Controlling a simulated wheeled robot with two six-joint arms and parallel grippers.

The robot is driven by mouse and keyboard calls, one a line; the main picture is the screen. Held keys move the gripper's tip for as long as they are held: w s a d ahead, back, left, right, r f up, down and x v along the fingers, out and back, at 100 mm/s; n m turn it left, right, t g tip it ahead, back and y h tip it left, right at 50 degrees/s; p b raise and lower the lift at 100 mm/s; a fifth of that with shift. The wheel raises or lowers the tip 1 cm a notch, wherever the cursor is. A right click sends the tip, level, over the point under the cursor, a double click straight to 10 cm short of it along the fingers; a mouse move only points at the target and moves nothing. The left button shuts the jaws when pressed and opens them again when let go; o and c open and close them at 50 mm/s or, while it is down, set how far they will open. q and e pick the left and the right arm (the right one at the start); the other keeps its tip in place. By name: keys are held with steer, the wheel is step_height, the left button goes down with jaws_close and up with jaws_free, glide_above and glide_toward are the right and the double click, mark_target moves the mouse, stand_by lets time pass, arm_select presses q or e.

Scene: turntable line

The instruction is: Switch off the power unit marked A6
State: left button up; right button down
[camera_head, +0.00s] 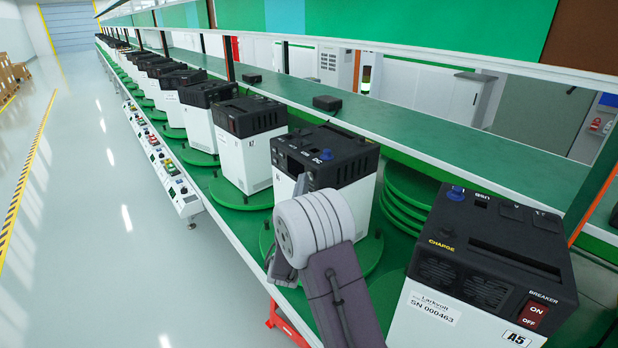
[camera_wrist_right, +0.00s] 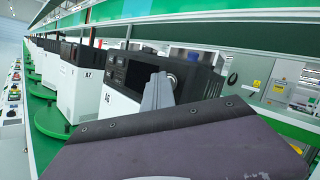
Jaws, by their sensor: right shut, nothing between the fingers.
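The unit marked A6 (camera_wrist_right: 125,85) is a white box with a black top. In the wrist view its A6 label shows at the left of its front face. In the head view the same unit (camera_head: 325,155) stands behind my right arm, which covers much of its front. Its breaker switch cannot be made out in either view. My right gripper (camera_head: 302,186) is shut and empty, close in front of A6; its grey fingers (camera_wrist_right: 158,92) overlap the unit's front in the wrist view. Whether they touch it cannot be told. My left gripper is out of view.
Unit A5 (camera_head: 480,250) stands nearer at right, with a red ON/OFF breaker (camera_head: 533,313). Unit A7 (camera_wrist_right: 82,75) stands beyond A6, with several more in a row. A green shelf (camera_head: 430,140) runs behind, with an upper ledge above. The floor aisle (camera_head: 100,220) at left is clear.

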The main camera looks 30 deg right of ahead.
steer(key=shift+a, duration=0.7)
steer(key=a, duration=0.5)
steer(key=shift+s+b, duration=0.25)
steer(key=shift+b, duration=0.15)
steer(key=shift+d, duration=0.1)
stand_by(0.3)
